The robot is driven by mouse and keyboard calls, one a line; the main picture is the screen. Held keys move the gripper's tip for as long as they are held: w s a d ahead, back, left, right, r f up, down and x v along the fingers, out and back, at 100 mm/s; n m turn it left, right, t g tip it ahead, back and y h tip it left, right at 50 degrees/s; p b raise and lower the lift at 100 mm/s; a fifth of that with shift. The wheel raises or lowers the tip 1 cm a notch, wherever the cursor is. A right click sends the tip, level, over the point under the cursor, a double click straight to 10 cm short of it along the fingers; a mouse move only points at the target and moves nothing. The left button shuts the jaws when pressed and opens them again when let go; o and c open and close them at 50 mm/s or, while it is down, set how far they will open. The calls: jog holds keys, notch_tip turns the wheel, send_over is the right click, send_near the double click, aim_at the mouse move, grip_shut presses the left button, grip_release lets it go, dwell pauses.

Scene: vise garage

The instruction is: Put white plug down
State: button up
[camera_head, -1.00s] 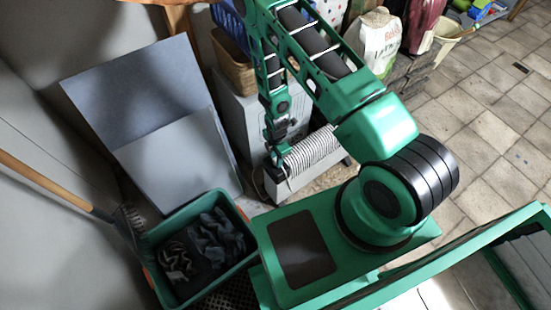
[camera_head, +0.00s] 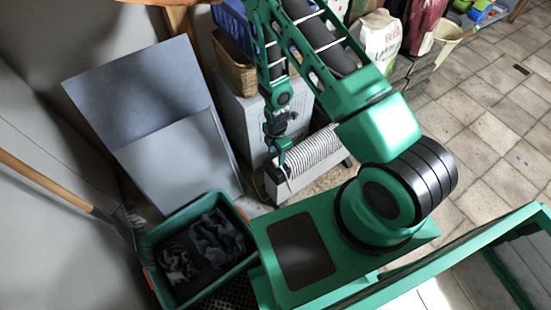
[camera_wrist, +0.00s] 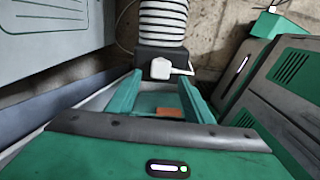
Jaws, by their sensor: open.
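The white plug (camera_wrist: 160,68) shows in the wrist view as a small pale block with a thin light piece reaching to its right. It is at or just beyond my fingertips, against the dark end of a white ribbed object (camera_wrist: 162,22). My gripper (camera_wrist: 160,82) is open, with one green finger on each side. I cannot tell whether the plug touches a finger or what it rests on. In the head view my gripper (camera_head: 281,158) hangs at the left end of the ribbed object; the plug is too small to make out there.
A green bin (camera_head: 160,285) with dark cloths stands at the lower left. Grey panels (camera_head: 180,160) lean on the wall behind it. A grey cabinet (camera_head: 240,120) carries a wicker basket (camera_head: 233,65). The tiled floor at right (camera_head: 490,130) is mostly open.

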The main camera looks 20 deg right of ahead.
notch_tip(320, 180, up, 8)
jog(key=f, duration=0.1)
notch_tip(320, 180, up, 14)
jog(key=m, duration=0.5)
send_over(276, 161)
jog(key=d, duration=0.7)
jog(key=s+d+r+m, duration=0.2)
jog(key=d+r+m, duration=0.15)
jog(key=r, duration=0.35)
jog(key=s+d+r+m, duration=0.2)
jog(key=d+r+m, duration=0.15)
jog(key=r, duration=0.35)
jog(key=s+d+r+m, duration=0.1)
jog(key=s+r+m, duration=0.6)
jog(key=s, duration=0.3)
jog(key=s+d+r+m, duration=0.2)
jog(key=s+r+m, duration=0.5)
jog(key=s, duration=0.4)
jog(key=shift+s+d+r+m, duration=0.25)
jog(key=shift+r+m, duration=0.05)
jog(key=shift+r, duration=0.45)
jog(key=shift+w+f, duration=0.25)
jog(key=shift+w, duration=0.4)
